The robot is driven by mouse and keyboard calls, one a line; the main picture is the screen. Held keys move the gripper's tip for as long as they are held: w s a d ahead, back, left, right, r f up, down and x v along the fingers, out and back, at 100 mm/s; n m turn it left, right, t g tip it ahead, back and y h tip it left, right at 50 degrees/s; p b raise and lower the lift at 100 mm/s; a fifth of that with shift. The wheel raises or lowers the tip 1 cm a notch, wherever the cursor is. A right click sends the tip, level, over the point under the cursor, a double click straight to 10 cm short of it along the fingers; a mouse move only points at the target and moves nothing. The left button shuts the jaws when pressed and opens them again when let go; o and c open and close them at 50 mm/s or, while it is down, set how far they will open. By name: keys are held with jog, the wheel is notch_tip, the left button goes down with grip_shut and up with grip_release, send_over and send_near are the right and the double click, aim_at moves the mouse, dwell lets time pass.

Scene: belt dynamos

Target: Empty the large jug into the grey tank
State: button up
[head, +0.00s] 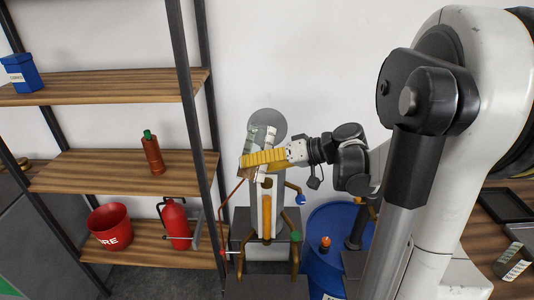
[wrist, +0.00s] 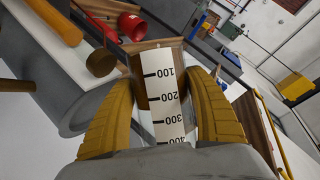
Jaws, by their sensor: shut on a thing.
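A blue drum (head: 322,232) stands right of the tank. Pipes with a blue knob (head: 301,199) and a green knob (head: 295,236) flank the tank. A shelf rack at left holds a red bucket (head: 110,228), an extinguisher (head: 175,222) and a bottle (head: 153,155).

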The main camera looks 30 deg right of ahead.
jog(key=shift+s+a+f+m+y+b, duration=0.15)
jog(key=shift+a+f+m+y+b, duration=0.1)
jog(key=shift+m+y+b, duration=0.2)
dwell(1.3)
jog(key=shift+s+a+m+y+b, duration=0.1)
jog(key=shift+a+m+y+b, duration=0.05)
jog(key=shift+m+y+b, duration=0.35)
dwell(1.6)
jog(key=shift+r+m+g+y+b, duration=0.4)
jog(key=shift+m+g+y+b, duration=0.15)
jog(key=shift+m, duration=0.6)
dwell(3.0)
